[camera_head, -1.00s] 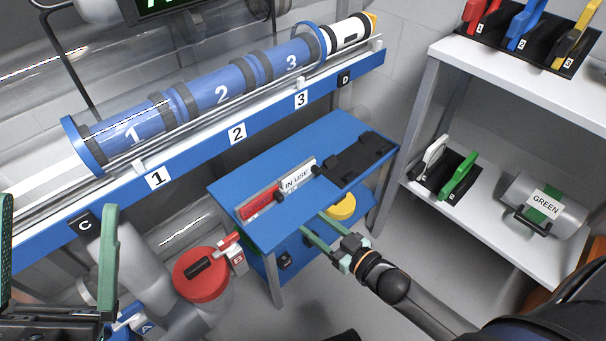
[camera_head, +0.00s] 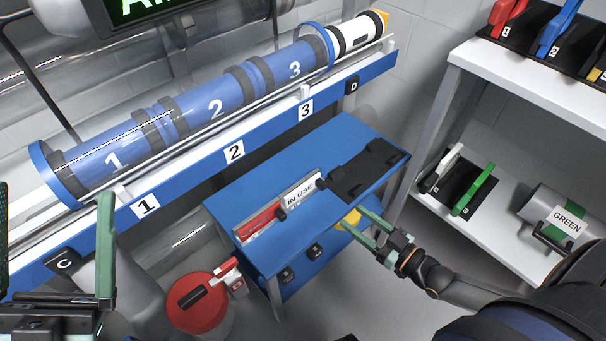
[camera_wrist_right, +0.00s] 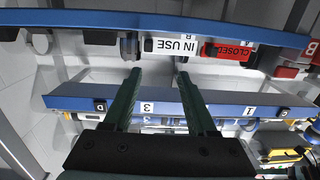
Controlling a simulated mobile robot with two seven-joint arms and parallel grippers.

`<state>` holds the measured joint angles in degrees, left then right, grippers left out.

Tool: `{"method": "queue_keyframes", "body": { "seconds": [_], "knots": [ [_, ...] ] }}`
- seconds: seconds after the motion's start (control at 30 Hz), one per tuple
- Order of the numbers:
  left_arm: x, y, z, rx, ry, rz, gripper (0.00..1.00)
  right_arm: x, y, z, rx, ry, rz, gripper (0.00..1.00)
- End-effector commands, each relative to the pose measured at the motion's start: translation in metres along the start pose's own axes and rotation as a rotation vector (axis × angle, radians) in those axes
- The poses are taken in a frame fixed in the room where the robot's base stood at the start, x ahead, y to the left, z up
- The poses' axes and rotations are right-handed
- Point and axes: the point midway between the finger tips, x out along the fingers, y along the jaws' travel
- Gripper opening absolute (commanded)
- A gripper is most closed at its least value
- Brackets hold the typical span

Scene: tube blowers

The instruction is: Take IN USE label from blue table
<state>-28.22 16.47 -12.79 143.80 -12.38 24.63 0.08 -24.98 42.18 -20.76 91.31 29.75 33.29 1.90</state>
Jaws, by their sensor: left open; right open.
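The white IN USE label (camera_head: 300,194) stands on the blue table (camera_head: 232,196), beside the red label (camera_head: 259,219). In the right wrist view the IN USE label (camera_wrist_right: 172,46) appears upside down, beyond the fingertips and slightly to the right of the gap between them. My right gripper (camera_head: 354,226) is open and empty, just off the table's front edge and to the right of the label. It also shows in the right wrist view (camera_wrist_right: 158,75). My left gripper (camera_head: 55,245) is open and empty at the far left, well away from the label.
A black holder (camera_head: 366,170) lies on the table's right part. The tube rail with a blue numbered tube (camera_head: 215,108) runs behind the table. A white shelf (camera_head: 520,90) stands at the right. A red round valve (camera_head: 198,303) is left of the table.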

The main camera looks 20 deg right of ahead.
Motion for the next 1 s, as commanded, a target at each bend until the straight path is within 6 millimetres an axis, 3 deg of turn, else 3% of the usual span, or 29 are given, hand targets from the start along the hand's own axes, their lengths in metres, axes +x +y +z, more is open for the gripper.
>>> {"method": "queue_keyframes", "body": {
  "seconds": [0.17, 0.5, 0.77, 1.0],
  "knots": [
    [-0.002, 0.002, 0.002, -0.005, -0.001, 0.001, 0.97, -0.006, 0.017, 0.002, -0.009, 0.007, 0.033, 0.57],
    [-0.017, 0.011, 0.016, -0.042, -0.01, 0.003, 0.97, 0.051, 0.019, 0.002, -0.008, 0.011, 0.035, 0.57],
    [-0.022, 0.014, 0.022, -0.053, -0.017, 0.006, 0.97, 0.071, 0.018, 0.002, -0.008, 0.009, 0.034, 0.57],
    [-0.034, 0.022, 0.034, -0.068, -0.025, 0.015, 0.97, 0.106, 0.018, 0.003, -0.007, 0.011, 0.034, 0.57]
  ]
}}
